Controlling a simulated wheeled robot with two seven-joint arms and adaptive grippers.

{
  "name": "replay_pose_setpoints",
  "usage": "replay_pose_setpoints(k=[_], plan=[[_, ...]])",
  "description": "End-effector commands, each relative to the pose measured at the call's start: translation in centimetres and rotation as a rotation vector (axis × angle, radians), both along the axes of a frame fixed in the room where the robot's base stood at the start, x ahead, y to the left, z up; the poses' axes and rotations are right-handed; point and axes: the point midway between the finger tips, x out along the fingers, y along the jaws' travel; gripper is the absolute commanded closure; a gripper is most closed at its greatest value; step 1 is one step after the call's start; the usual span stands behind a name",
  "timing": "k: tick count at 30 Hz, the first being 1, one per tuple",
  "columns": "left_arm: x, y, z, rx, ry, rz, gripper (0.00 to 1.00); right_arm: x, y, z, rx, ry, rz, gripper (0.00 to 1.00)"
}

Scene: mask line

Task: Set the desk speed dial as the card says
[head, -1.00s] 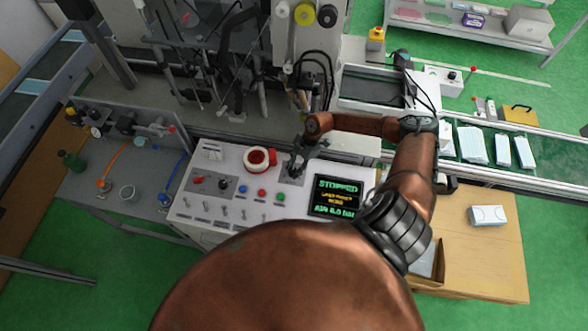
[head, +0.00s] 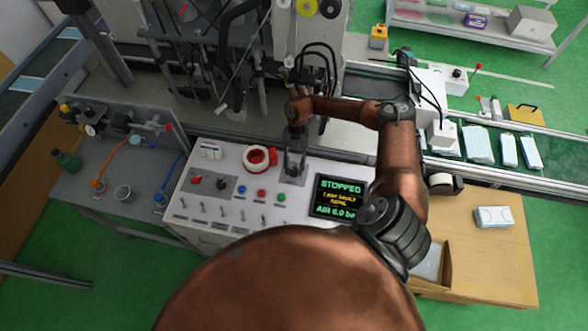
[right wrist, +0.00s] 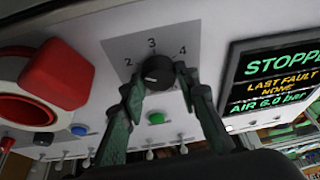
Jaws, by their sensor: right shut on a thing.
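The speed dial (right wrist: 158,72) is a black round knob on a grey plate marked 2, 3 and 4 in the right wrist view. Its pointer mark is too small to read surely. My right gripper (right wrist: 157,76) is shut on the dial, with a green-padded finger at each side; in the head view the gripper (head: 293,168) covers most of the knob. A small white card-like piece (head: 210,150) stands at the desk's back left, its writing unreadable. The desk (head: 225,180) is a sloped white panel. My left gripper is out of view.
A red button in a white collar (head: 259,158) sits left of the dial. Blue, red and green buttons and several toggles lie in front. The screen (head: 338,197) at right reads STOPPED, LAST FAULT NONE, AIR 6.0 bar. Machinery stands close behind the desk.

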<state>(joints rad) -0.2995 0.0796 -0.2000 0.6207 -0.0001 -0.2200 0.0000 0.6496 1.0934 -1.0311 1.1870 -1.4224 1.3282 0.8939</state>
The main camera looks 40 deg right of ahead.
Motion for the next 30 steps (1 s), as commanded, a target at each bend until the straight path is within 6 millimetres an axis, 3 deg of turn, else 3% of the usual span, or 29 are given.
replay_pose_setpoints(k=[12, 30], plan=[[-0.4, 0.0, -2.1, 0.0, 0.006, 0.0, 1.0, 0.3, 0.2, -0.1, -0.001, -0.003, 0.398, 0.95], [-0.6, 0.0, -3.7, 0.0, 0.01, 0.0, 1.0, 0.3, 0.5, -0.1, -0.001, -0.002, 0.925, 0.95]])
